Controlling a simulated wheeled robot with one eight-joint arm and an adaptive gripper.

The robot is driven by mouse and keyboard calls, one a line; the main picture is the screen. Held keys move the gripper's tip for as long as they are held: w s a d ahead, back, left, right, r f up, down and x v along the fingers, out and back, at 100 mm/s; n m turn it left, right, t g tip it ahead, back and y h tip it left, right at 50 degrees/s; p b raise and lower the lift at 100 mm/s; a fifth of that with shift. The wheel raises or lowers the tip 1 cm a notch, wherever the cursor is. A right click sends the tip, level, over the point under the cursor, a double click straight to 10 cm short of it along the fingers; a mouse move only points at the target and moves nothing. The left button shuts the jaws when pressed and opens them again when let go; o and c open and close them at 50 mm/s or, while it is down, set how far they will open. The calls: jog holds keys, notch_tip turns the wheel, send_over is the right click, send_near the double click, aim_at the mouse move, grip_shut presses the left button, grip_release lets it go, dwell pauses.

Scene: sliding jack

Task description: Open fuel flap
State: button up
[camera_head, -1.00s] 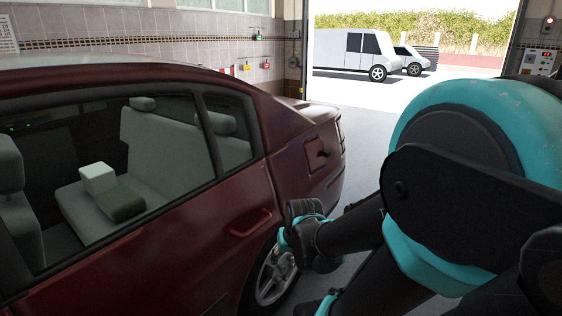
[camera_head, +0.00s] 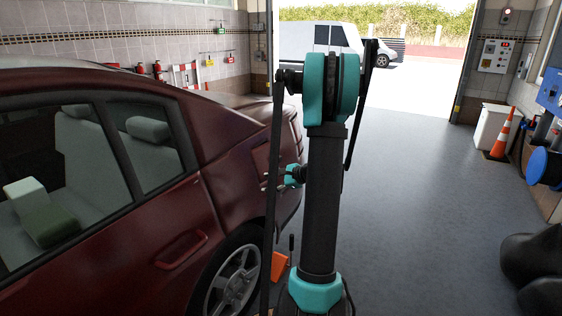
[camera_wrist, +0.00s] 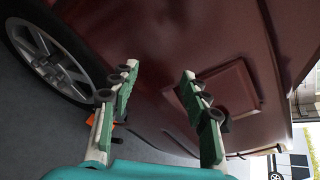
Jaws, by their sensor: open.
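The dark red car's fuel flap (camera_head: 262,162) is a squarish panel on the rear side above the wheel, partly hidden by my arm. In the wrist view the flap (camera_wrist: 235,88) shows a clear square outline and looks shut. My gripper (camera_wrist: 160,72) is open and empty, its two green fingers pointing at the car body. The right finger overlaps the flap's left part in the picture; I cannot tell whether it touches. The left finger is in front of plain body panel.
The rear wheel (camera_head: 235,280) is below the flap, with an orange object (camera_head: 279,266) on the floor beside it. Open floor (camera_head: 410,190) lies to the right. A traffic cone (camera_head: 506,135) and white bin (camera_head: 490,126) stand at the far right.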

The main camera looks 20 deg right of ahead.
jog(key=w+d+m+t, duration=0.3)
jog(key=w+d+m, duration=0.15)
jog(key=d, duration=0.55)
jog(key=m+t, duration=0.3)
jog(key=m, duration=0.3)
send_near(281, 159)
jog(key=x, duration=1)
jog(key=shift+s+a, duration=0.1)
grip_shut()
